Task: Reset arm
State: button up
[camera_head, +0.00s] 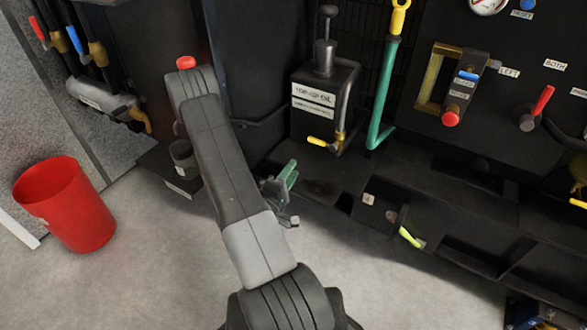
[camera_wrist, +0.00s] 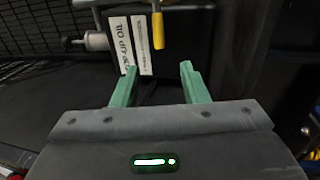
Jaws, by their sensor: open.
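My gripper (camera_head: 285,183) shows in the head view at the end of my grey arm, with its green fingers partly hidden by the arm. In the wrist view my gripper (camera_wrist: 158,85) has its two green fingers apart and nothing between them. The top-up oil box (camera_head: 325,100), with white labels and a pump handle on top, stands beyond and above the gripper in the head view. Its labels (camera_wrist: 132,45) and a yellow-gripped lever (camera_wrist: 157,32) appear ahead of the fingers in the wrist view, apart from them.
A red bucket (camera_head: 65,203) stands on the floor at the left. A dark panel with a red lever (camera_head: 541,103), a red knob (camera_head: 450,118) and a gauge is at the right. A green pipe (camera_head: 383,95) stands beside the oil box. The front floor is clear.

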aim_at(312, 139)
jog(key=x, duration=1.4)
jog(key=shift+b, duration=0.4)
jog(key=shift+w+d+r, duration=0.1)
jog(key=shift+d, duration=0.05)
jog(key=shift+r+m+h+p, duration=0.35)
jog(key=shift+r+m, duration=0.1)
jog(key=shift+m, duration=0.55)
dwell(0.7)
dwell(0.4)
